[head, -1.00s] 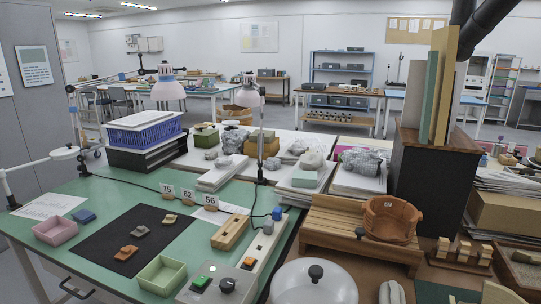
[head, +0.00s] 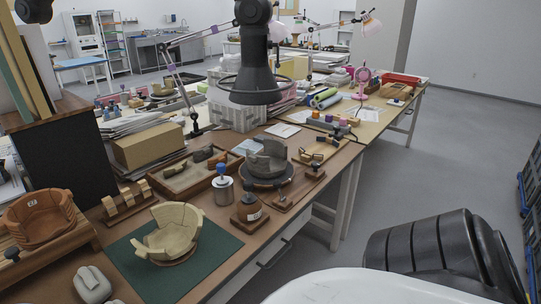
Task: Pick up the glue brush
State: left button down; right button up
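A small metal pot (head: 222,192) stands on the brown workbench in the head view. A blue-topped piece (head: 221,169) sticks up from it; it may be the glue brush's handle, but it is too small to be sure. Neither of my grippers shows in the view.
A cream partial bowl (head: 170,236) sits on a dark green mat (head: 217,246). A grey partial vessel (head: 268,164) stands behind the pot, beside a wooden sherd tray (head: 186,176). A terracotta bowl (head: 38,222) is at left. Open floor (head: 440,160) lies right of the bench.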

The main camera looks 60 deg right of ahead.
aim_at(249, 198)
jog(key=z, duration=1.8)
